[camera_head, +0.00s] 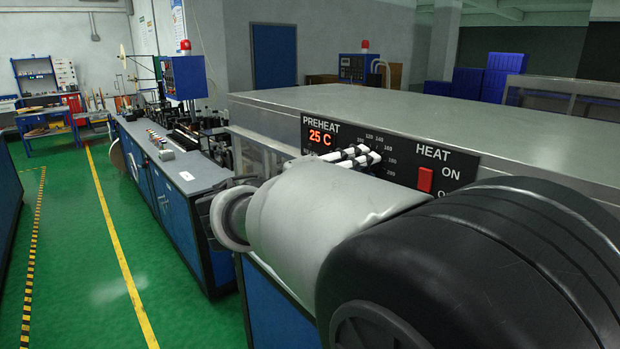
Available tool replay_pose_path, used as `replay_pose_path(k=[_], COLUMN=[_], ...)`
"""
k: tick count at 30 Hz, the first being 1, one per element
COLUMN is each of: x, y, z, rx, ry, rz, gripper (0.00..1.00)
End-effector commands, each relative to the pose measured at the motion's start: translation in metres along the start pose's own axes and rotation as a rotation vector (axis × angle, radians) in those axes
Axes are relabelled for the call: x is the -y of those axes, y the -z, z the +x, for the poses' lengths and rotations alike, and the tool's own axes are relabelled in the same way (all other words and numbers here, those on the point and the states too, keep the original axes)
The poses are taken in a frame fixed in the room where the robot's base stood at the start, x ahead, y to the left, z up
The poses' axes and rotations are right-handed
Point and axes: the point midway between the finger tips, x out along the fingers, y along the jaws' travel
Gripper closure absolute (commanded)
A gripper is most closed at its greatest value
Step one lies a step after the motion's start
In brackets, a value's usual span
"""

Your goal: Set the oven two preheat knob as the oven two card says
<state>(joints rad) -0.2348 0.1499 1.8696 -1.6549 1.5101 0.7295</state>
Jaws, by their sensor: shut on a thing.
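The oven's black control panel (462,166) faces me, with the label PREHEAT and a red display (320,136) reading 25 C. My gripper's light, dark-banded fingertips (362,156) reach the panel right of the display, inside the ring of scale numbers. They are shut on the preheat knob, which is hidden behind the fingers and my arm. I cannot read the knob's pointer. Scale numbers show above and right of the fingers; the lower left of the scale is covered. No oven card is in view, and I cannot tell the oven's number.
A red HEAT switch (425,179) sits right of the knob, with ON beside it; its lower label is partly covered by my arm. The oven's flat metal top (440,115) is bare. A blue machine bench (185,175) stands left. The green aisle (80,240) is clear.

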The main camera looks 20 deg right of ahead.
Motion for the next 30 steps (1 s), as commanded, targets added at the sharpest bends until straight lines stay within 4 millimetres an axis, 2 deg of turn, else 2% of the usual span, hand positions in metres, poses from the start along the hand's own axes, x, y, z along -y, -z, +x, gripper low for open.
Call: replay_pose_path(k=[9, 22, 23, 30], x=[0.0007, 0.0003, 0.0003, 0.0003], y=[-0.0003, -0.0001, -0.0001, 0.0], z=[-0.0001, 0.0, 0.0, 0.0], rx=[0.006, 0.006, 0.006, 0.006], ry=[0.002, 0.002, 0.002, 0.001], rz=[0.084, 0.091, 0.091, 0.091], gripper=[1.0, 1.0, 0.76, 0.6])
